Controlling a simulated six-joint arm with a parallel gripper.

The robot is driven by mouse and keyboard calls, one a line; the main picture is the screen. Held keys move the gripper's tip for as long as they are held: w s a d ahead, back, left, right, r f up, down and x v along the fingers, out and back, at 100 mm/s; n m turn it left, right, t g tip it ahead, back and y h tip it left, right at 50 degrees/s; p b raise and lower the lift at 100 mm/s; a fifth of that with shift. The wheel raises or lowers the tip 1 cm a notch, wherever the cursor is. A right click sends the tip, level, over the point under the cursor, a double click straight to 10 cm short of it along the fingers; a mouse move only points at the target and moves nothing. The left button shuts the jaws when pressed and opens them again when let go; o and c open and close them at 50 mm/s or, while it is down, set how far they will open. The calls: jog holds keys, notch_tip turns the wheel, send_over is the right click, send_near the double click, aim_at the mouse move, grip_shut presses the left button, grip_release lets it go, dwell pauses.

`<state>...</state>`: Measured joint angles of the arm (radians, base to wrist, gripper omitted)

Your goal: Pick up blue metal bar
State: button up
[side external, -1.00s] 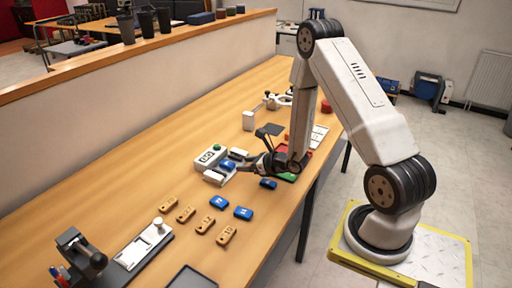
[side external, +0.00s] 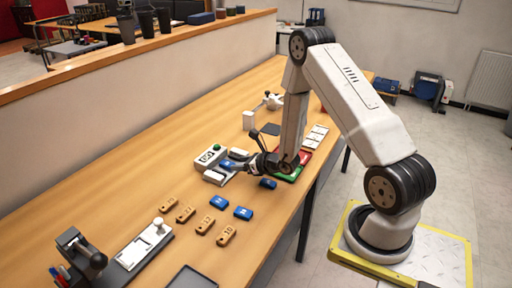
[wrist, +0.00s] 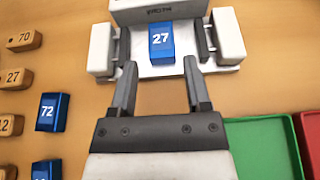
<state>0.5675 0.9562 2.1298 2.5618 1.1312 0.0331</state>
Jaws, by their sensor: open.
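A blue metal bar marked 27 (wrist: 161,43) lies on the white fixture of the marking machine, between two side blocks. It also shows as a small blue patch in the side view (side external: 227,164). My gripper (wrist: 160,62) is open and empty, its two fingers apart and pointing toward the near end of this bar. In the side view my gripper (side external: 240,165) is low over the table, just right of the fixture. Another blue bar marked 72 (wrist: 52,112) lies on the table at left, with part of one more (wrist: 46,170) below it.
Wooden tags (side external: 206,225) and blue bars (side external: 243,213) lie toward the front. A green tray (wrist: 262,145) and a red tray (wrist: 307,130) are at right. A clamp device (side external: 80,252) stands at the front left.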

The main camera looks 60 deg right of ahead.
aim_at(229, 164)
jog(key=shift+x, duration=2.4)
jog(key=shift+s, duration=0.1)
grip_shut()
